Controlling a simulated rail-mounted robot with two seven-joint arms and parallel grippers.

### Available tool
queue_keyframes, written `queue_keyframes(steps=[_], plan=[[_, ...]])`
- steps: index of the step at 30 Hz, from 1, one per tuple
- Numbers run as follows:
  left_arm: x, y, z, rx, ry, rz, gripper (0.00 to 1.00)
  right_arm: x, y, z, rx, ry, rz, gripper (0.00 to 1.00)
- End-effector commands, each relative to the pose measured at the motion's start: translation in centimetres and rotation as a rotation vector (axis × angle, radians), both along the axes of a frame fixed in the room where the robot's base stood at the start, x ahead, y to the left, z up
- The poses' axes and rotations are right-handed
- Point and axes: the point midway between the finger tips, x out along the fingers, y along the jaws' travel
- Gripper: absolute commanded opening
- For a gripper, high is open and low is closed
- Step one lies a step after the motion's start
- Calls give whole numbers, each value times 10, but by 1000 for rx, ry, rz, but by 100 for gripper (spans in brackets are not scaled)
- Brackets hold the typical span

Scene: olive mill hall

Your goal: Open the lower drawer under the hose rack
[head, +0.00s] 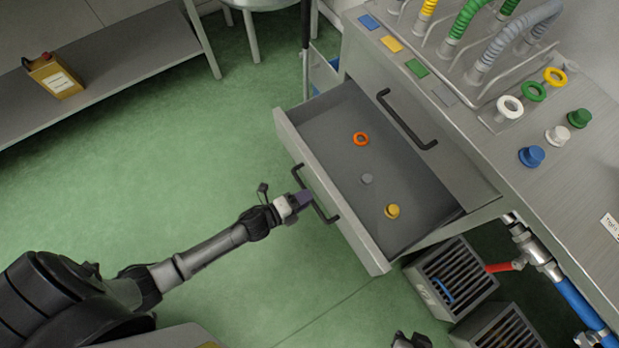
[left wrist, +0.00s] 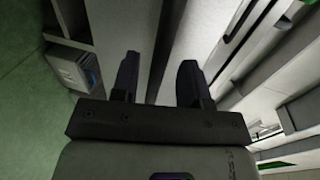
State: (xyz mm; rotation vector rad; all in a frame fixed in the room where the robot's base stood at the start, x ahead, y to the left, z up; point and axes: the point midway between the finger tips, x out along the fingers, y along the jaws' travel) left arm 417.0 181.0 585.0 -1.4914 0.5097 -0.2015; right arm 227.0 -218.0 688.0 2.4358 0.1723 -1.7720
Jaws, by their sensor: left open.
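The lower drawer (head: 289,137) under the hose rack (head: 505,45) is pulled well out of the steel cabinet. Inside it lie an orange ring (head: 361,139), a small grey plug (head: 367,179) and a yellow knob (head: 392,211). Its dark bar handle (head: 325,215) is on the front panel. My left gripper (head: 304,197) is at this handle, partly covering it. In the left wrist view its two jaws (left wrist: 158,80) stand apart beside pale panels. I cannot tell whether they touch the handle. The upper drawer, with its own handle (head: 405,118), is shut.
Coloured knobs (head: 531,156) and rings stand on the cabinet top. Slatted grey crates (head: 452,278), a red-handled valve and blue pipe (head: 580,300) are right of the drawer. Green floor (head: 180,160) left of the drawer is clear.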

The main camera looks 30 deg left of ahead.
Motion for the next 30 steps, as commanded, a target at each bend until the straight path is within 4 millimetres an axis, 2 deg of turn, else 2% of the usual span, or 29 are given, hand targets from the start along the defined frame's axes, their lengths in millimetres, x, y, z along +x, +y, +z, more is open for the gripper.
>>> queue_keyframes(steps=[6,15,21,30], plan=[[-41,20,11,1,4,1,41,0,0,15,0,0,0,36],[-84,41,20,0,2,0,41,0,0,25,0,0,0,36],[-97,48,23,1,0,0,41,0,0,28,0,0,0,36],[-101,50,23,1,0,0,41,0,0,28,0,-1,0,36]])
